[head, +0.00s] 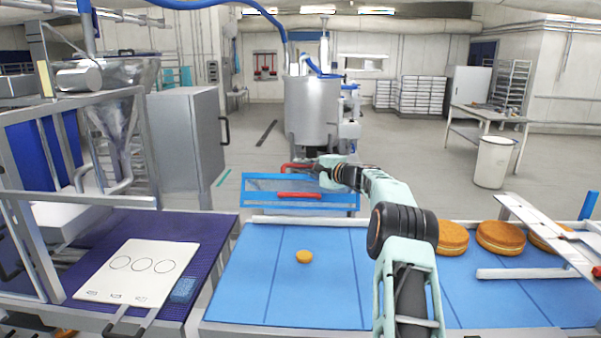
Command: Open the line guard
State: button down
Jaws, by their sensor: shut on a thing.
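The line guard (258,186) is a clear panel in a blue frame, just beyond the far edge of the blue belt. A red bar (300,195) lies across its middle in the view. A red handle (291,167) shows at the guard's far edge. My gripper (318,170) is at the right end of this handle, with its fingers shut on it. The fingertips are small and partly hidden by the wrist, so the exact grip is hard to make out.
A small round cake (304,257) lies on the blue belt (240,290); several larger filled rounds (500,238) are at the right, beside a metal rail (540,225). A white card (137,272) with three circles lies at the left.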

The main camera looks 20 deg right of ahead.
jog(key=shift+w+d+r, duration=0.1)
jog(key=shift+w+r, duration=0.15)
jog(key=shift+r, duration=0.35)
jog(key=shift+w+r, duration=0.2)
jog(key=shift+r, duration=0.45)
jog(key=c, duration=2)
grip_release()
jog(key=shift+w, duration=0.1)
jog(key=shift+f, duration=0.2)
jog(key=shift+s+d+f, duration=0.15)
jog(key=shift+s, duration=0.05)
jog(key=shift+s+d, duration=0.3)
jog(key=shift+s, duration=0.1)
jog(key=v, duration=1.1)
jog(key=shift+a, duration=0.2)
jog(key=shift+c, duration=0.2)
